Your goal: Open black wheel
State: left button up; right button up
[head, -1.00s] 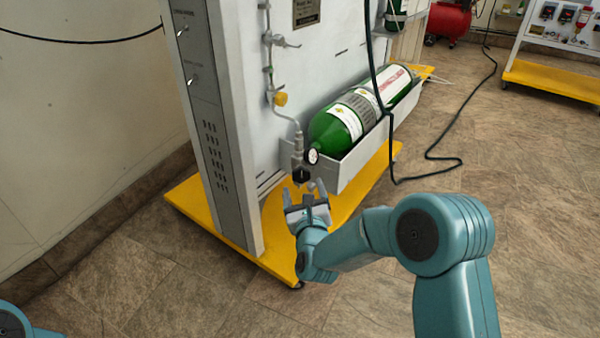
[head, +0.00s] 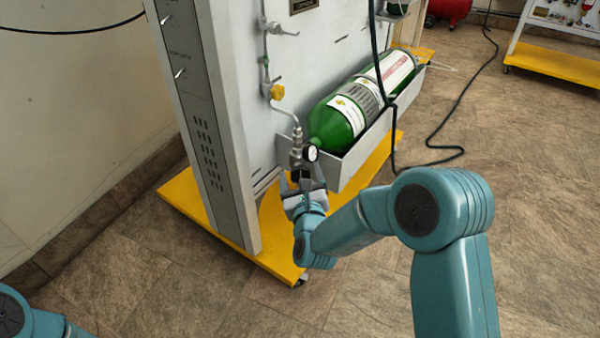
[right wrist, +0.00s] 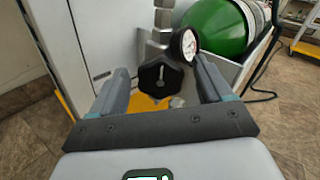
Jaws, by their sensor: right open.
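The black wheel (right wrist: 161,76) shows in the right wrist view as a lobed knob with a pale line mark, below a metal fitting and beside a round gauge (right wrist: 185,45). In the head view the wheel is mostly hidden by my right gripper (head: 302,183), just below the gauge (head: 310,153). My right gripper is open, with one finger on each side of the wheel in the wrist view (right wrist: 162,88). I cannot tell whether the fingers touch it. Of my left arm only a part shows at the lower left; its gripper is out of view.
A green cylinder (head: 328,127) lies in a white tray (head: 352,160) right of the fitting. A yellow base (head: 205,212) runs under the grey panel. A dark hose (head: 375,60) hangs in front of the cylinder. The floor at front is clear.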

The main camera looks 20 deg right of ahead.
jog(key=shift+w+f, duration=0.1)
jog(key=shift+f, duration=0.1)
jog(key=shift+r, duration=0.1)
jog(key=c, duration=0.9)
jog(key=shift+w, duration=0.1)
jog(key=shift+c, duration=0.7)
jog(key=shift+s, duration=0.2)
